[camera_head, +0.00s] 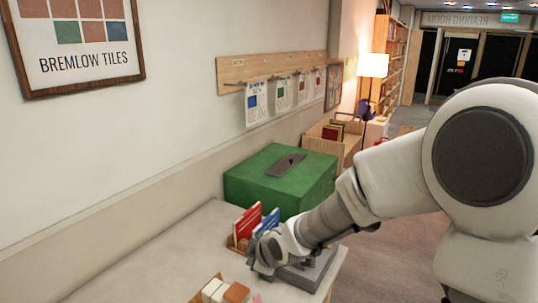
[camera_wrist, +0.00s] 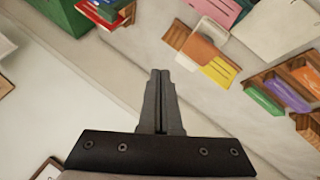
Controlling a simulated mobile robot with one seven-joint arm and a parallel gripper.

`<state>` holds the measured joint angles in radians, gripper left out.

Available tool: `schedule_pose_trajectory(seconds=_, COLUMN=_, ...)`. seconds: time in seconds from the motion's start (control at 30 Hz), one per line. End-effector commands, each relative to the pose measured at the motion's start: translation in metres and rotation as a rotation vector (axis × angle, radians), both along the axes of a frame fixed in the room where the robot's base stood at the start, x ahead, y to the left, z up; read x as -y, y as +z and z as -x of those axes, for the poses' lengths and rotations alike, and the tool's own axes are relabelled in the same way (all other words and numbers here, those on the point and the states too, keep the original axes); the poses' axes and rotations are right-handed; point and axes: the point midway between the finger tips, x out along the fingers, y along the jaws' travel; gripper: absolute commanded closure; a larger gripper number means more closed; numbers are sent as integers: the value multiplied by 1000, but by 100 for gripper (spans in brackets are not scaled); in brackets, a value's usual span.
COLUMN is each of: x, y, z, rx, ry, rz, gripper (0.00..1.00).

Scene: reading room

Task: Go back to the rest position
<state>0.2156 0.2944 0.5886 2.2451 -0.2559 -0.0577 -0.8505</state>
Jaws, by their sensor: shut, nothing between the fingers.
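My gripper (camera_head: 262,266) is at the end of my outstretched arm, low over the pale tabletop (camera_head: 150,258) in the head view. In the wrist view my gripper's two dark fingers (camera_wrist: 160,72) lie together, with nothing between them. In the head view it is close to a small wooden holder with a red card (camera_head: 246,222) and a blue card (camera_head: 266,224). A grey object (camera_head: 310,270) lies beside and partly behind my gripper; I cannot tell whether they touch.
A green box (camera_head: 265,190) with a dark piece on its lid stands behind my gripper. A wooden holder with white and brown blocks (camera_head: 215,291) is at the front edge of view. A wooden bin (camera_head: 322,146) and a lit lamp (camera_head: 373,66) stand farther back. Floor is open at right.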

Motion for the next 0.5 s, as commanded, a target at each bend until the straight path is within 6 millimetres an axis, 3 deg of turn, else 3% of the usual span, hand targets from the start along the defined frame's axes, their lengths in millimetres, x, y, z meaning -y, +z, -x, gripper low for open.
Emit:
schedule_pose_trajectory(seconds=0.03, x=14, y=22, z=-2, rx=4, ry=-49, rz=28, gripper=100)
schedule_pose_trajectory(seconds=0.27, x=86, y=107, z=12, rx=-20, ry=-348, rz=83, gripper=100)
schedule_pose_trajectory(seconds=0.4, x=127, y=163, z=36, rx=-23, ry=-548, rz=61, gripper=100)
schedule_pose_trajectory(seconds=0.5, x=151, y=174, z=70, rx=-59, ry=-696, rz=9, gripper=100)
